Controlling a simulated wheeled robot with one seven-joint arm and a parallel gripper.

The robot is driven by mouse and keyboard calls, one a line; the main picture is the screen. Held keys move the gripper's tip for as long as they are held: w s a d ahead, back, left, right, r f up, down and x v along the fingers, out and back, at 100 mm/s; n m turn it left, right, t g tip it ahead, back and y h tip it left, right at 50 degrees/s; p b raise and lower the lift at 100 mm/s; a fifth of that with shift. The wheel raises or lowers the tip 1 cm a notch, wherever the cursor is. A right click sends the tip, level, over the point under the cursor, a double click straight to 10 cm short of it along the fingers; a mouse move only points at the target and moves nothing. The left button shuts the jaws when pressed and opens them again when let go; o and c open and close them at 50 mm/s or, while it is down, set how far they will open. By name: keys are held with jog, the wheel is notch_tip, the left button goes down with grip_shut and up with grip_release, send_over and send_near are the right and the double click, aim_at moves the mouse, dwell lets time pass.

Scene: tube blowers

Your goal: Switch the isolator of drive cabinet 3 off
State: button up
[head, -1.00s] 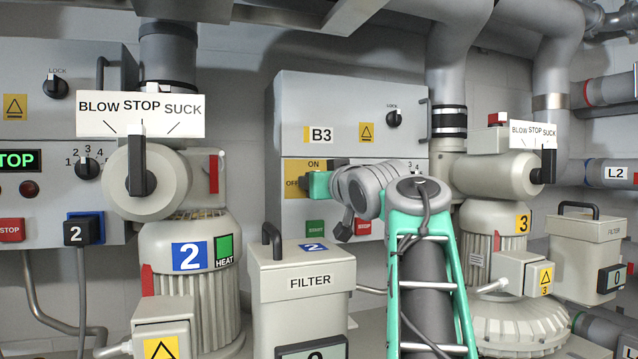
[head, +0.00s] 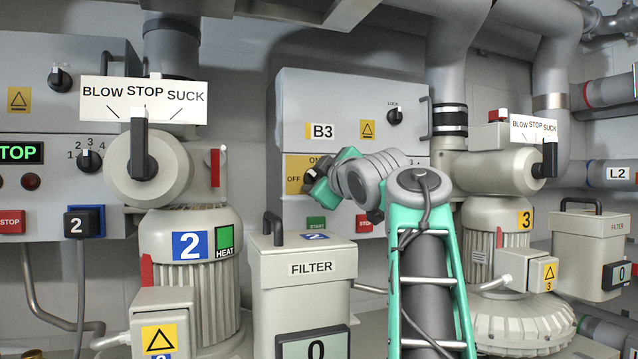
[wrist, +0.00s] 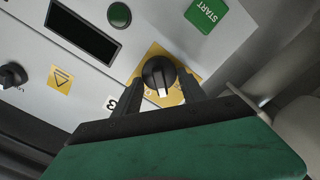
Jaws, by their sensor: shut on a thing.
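Drive cabinet 3 (head: 385,92), labelled B3, is the grey box in the middle of the head view. Its isolator plate (head: 292,172) is yellow, with OFF at the left and ON at the top, partly covered by my gripper. My gripper (head: 312,181) is at the plate, tilted. In the wrist view, my gripper's dark fingers (wrist: 158,90) are shut on the black isolator knob (wrist: 158,72), one on each side. The knob's white mark points down in that view, seemingly between the ON and OFF directions. The plate's lettering is mostly hidden there.
A green START button (head: 316,223) is just below the isolator and a red STOP button (head: 364,223) is to its right. Blower 3 (head: 497,178) is close on the right, blower 2 (head: 147,170) on the left.

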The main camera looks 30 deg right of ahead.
jog(key=shift+a+f+n+b, duration=0.1)
jog(key=shift+n+b, duration=0.4)
jog(key=shift+n, duration=1.45)
jog(key=shift+f+n+b, duration=0.1)
jog(key=shift+n+b, duration=0.35)
jog(key=shift+n, duration=1.8)
jog(key=o, duration=1.3)
jog(key=shift+o, duration=0.2)
jog(key=b+v, duration=0.2)
jog(key=v, duration=0.5)
jog(key=shift+s, duration=0.35)
